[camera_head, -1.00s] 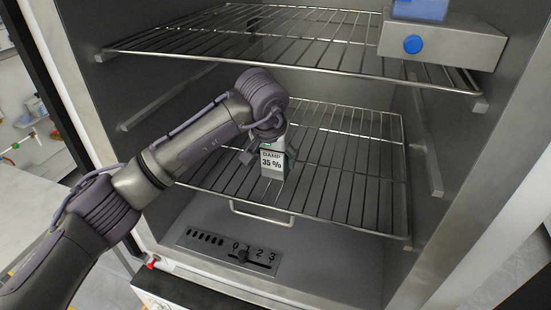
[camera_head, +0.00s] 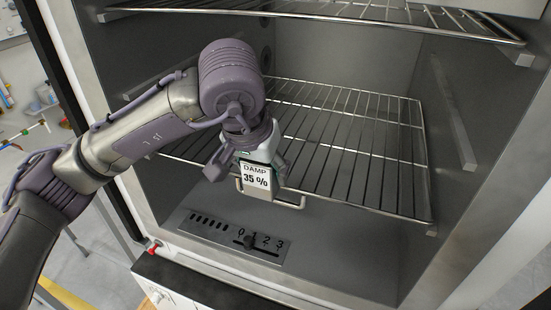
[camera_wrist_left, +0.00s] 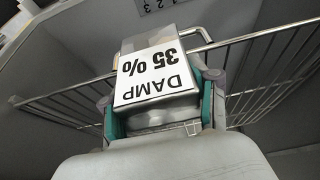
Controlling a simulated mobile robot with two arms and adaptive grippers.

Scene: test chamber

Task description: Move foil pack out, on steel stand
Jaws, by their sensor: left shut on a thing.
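The foil pack (camera_head: 256,178), with a white label reading "DAMP 35 %", is in my left gripper (camera_head: 246,168) in the head view. The gripper is shut on it and holds it at the front edge of the lower wire shelf, by the shelf's handle. In the left wrist view the pack (camera_wrist_left: 158,75) sits between the two green-edged fingers (camera_wrist_left: 160,112), label facing the camera and upside down in the picture. The lower part of the pack's far side is hidden. No steel stand can be made out in the current views. My right gripper does not show.
The lower wire shelf (camera_head: 350,150) is otherwise empty. An upper wire shelf (camera_head: 400,20) hangs above, its front bar over my arm. A slider panel (camera_head: 235,236) lies below on the chamber floor. The chamber's side walls bound the space.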

